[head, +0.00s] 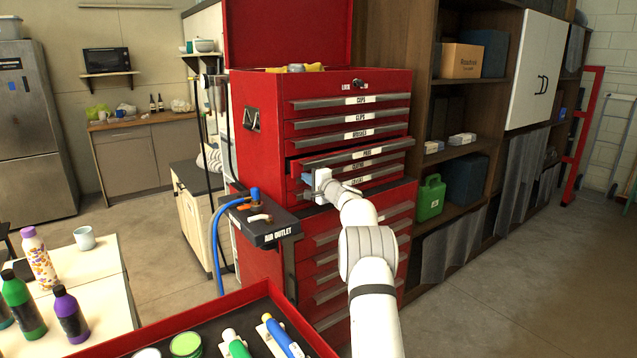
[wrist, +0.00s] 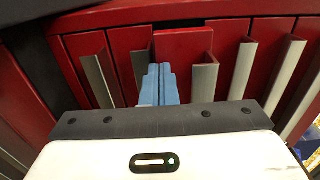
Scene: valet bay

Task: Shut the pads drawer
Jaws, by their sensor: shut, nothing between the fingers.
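The red tool chest (head: 258,135) has a stack of labelled drawers. The pads drawer (head: 340,159) stands out a little from the drawers above it. In the wrist view a red drawer front (wrist: 184,46) stands forward of its neighbours, with a dark gap at its top. My gripper (head: 308,179) is at the left end of the drawer stack, just below the pads drawer. Its blue fingers (wrist: 159,70) are shut together and empty, and overlap the left edge of the forward front. I cannot tell whether they touch it.
The air outlet shelf (head: 262,228) with a blue hose juts out left of my arm. A red tray (head: 263,292) with bottles and tins is in the foreground. Wooden shelving (head: 470,150) stands to the right. Open floor (head: 500,290) lies at the right.

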